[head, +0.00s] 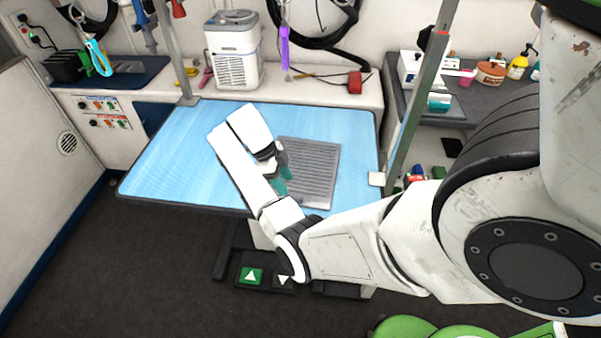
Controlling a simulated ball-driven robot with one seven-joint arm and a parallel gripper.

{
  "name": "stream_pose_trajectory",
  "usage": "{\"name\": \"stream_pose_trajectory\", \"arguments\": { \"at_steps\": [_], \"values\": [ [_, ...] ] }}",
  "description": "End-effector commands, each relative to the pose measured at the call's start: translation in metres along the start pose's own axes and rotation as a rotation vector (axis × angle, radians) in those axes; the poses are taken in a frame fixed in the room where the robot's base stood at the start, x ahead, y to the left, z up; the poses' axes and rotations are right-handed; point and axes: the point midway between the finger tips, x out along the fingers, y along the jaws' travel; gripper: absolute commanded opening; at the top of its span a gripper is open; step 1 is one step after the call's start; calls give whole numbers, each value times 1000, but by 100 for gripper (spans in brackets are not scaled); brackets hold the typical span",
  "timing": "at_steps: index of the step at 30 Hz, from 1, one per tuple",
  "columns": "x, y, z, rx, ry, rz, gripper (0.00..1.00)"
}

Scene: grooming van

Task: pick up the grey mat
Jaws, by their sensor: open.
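The grey mat (314,172) is a ribbed rectangle lying flat on the blue grooming table (165,160), right of the table's middle. My white arm reaches over the table from the right, and its wrist covers part of the mat's left side. My gripper (281,180), with teal fingertips, is open at the mat's left edge. Whether the fingertips touch the mat or hover above it cannot be told from this view. Nothing shows between the fingers.
A metal post (418,95) rises at the table's right edge, and another post (178,55) stands at the back left. A white appliance (234,55) and a red box (354,82) sit on the back counter. The table's left half is clear.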

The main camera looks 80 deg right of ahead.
Motion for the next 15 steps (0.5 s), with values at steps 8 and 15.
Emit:
{"name": "stream_pose_trajectory", "arguments": {
  "at_steps": [8,15],
  "values": [
    [38,7,-1,-2,3,2,47],
    [48,7,0,-1,0,1,47]
  ]
}}
